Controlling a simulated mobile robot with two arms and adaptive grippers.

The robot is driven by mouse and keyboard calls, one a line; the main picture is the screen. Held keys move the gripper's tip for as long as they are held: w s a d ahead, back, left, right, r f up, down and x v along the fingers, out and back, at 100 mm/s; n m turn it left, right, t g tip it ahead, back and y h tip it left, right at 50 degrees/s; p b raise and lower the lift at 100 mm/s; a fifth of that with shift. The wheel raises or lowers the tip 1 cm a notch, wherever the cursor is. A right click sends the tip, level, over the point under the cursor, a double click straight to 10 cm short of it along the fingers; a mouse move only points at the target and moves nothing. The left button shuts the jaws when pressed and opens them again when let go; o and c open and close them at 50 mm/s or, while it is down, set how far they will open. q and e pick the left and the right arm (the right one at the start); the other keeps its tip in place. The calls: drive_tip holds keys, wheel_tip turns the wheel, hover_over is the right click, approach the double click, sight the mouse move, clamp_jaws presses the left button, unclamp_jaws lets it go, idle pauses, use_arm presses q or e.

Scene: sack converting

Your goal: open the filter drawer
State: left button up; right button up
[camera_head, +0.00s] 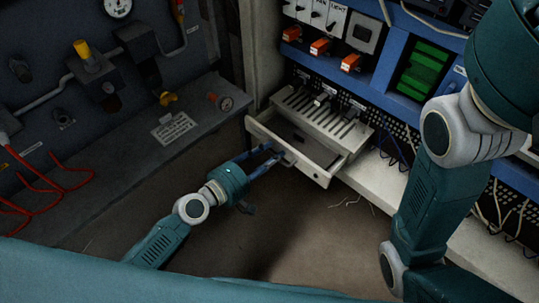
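The filter drawer (320,173) is a pale, shallow tray that stands pulled out from under the slotted grey unit (322,112). Part of its dark inside shows. My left gripper (276,153) is at the drawer's front face, with its blue fingers pointing at the small handle (289,158). A gap shows between the fingers, but whether they press on the handle is too small to tell. My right arm comes down the right side of the view, and its gripper is out of the picture.
A dark bench with a label plate (173,127), valves and red cables (48,187) is on the left. A rack with orange switches (320,46) and a green-lit panel (422,70) stands behind. A pale ledge (372,183) runs right of the drawer. The floor in front is clear.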

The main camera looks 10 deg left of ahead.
use_arm(q)
drive_tip(key=shift+c, duration=0.5)
clamp_jaws()
drive_tip(key=shift+s+a+f, duration=0.1)
drive_tip(key=shift+s+a, duration=0.2)
drive_tip(key=shift+s, duration=0.1)
drive_tip(key=shift+o, duration=0.5)
unclamp_jaws()
drive_tip(key=shift+a, duration=0.1)
drive_tip(key=v, duration=1.2)
